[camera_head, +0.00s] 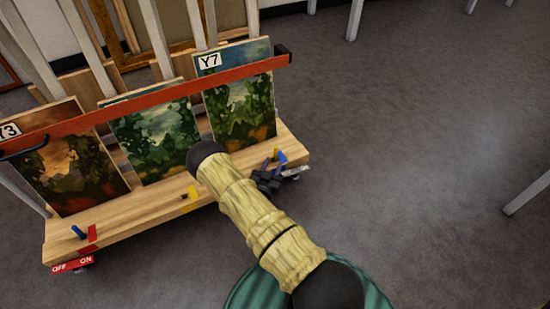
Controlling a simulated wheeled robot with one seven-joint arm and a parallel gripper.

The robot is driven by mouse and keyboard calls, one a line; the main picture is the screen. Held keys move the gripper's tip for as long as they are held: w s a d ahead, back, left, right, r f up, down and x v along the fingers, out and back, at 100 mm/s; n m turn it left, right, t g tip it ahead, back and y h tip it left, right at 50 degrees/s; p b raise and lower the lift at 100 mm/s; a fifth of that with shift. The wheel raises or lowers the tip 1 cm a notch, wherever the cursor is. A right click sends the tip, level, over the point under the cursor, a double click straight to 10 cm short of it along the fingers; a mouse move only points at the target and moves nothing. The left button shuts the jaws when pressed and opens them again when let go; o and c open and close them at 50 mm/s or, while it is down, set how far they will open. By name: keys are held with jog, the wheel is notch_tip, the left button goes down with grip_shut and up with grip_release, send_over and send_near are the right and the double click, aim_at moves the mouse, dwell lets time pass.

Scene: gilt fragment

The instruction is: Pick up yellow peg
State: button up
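A small yellow piece (192,191) is on the wooden deck of the cart, near its front edge and below the middle painting. A small dark brown bit touches its left side, and I cannot tell whether the yellow piece is a standing peg or a flat marker. A thin yellowish sliver (276,154) shows beside a blue piece (282,157) at the deck's right end. My gripper (270,179) is dark and small at the deck's right front corner, close to these pieces. My arm partly covers it, and its fingers are too small to read.
The wooden cart (148,222) has a red rail (150,90) across several paintings (155,135). A blue peg (79,232) and a red piece (92,233) are at its left end. A red OFF/ON label (72,264) is on the front. Grey floor (420,130) is open at right.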

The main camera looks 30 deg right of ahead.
aim_at(275, 156)
jog(key=shift+w+d+f+b, duration=0.1)
jog(key=shift+w+d+b, duration=0.2)
jog(key=shift+w+b, duration=0.25)
jog(key=b+x, duration=0.3)
jog(key=x, duration=0.1)
jog(key=shift+r, duration=0.2)
jog(key=shift+a, duration=0.1)
grip_shut()
